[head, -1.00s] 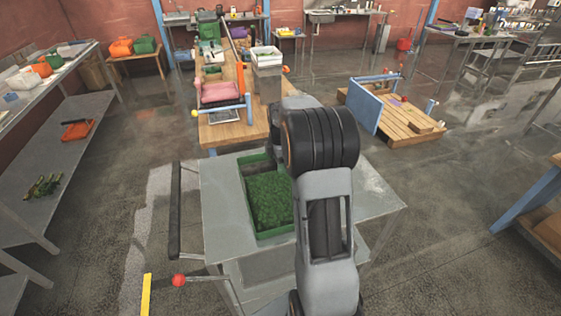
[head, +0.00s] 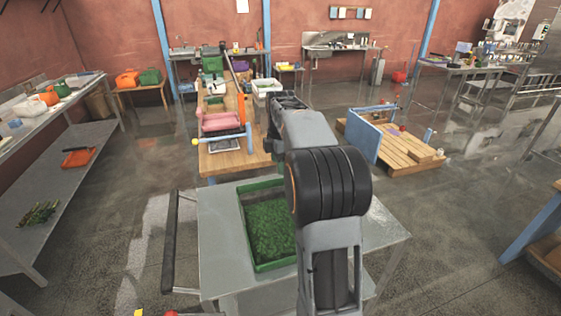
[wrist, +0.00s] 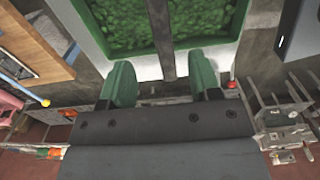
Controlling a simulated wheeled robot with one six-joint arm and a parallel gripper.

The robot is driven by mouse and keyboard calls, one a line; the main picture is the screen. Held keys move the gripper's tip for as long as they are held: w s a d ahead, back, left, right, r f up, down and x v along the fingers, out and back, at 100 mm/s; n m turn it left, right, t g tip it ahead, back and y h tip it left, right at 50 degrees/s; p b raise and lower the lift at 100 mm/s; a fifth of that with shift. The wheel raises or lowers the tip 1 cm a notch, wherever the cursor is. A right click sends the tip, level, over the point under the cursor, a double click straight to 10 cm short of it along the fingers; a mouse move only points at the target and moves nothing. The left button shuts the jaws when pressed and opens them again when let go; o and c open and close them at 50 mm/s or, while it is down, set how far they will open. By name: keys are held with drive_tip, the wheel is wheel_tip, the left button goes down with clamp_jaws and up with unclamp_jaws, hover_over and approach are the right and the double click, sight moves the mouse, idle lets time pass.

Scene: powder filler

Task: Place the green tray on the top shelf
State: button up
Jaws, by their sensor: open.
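The green tray (head: 247,238) sits on the grey top of a metal cart (head: 221,243). It is full of green granular stuff, and my arm hides its right side in the head view. The tray (wrist: 100,40) also shows at the top of the wrist view. My gripper (wrist: 162,66) is open with two green fingers apart and nothing held between them. In the head view my gripper (head: 286,98) is raised beyond the tray's far end, partly hidden by my arm. I cannot tell which shelf is the top shelf.
A wooden workbench (head: 232,160) with a pink machine (head: 221,121) stands just beyond the cart. A long grey shelf unit (head: 62,172) runs along the left. A wooden pallet (head: 405,152) lies at the right. Floor is open on both sides of the cart.

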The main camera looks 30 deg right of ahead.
drive_tip(key=s+a+r+m+t, duration=0.25)
drive_tip(key=s+a+m, duration=0.35)
drive_tip(key=s+a, duration=0.3)
drive_tip(key=s+a+f+m+t, duration=0.2)
drive_tip(key=s+a+f+m, duration=0.3)
drive_tip(key=s+a+m, duration=0.3)
drive_tip(key=shift+s+a+f+m+t, duration=0.3)
drive_tip(key=shift+s+m, duration=0.4)
drive_tip(key=shift+s, duration=0.55)
drive_tip(key=shift+r, duration=0.1)
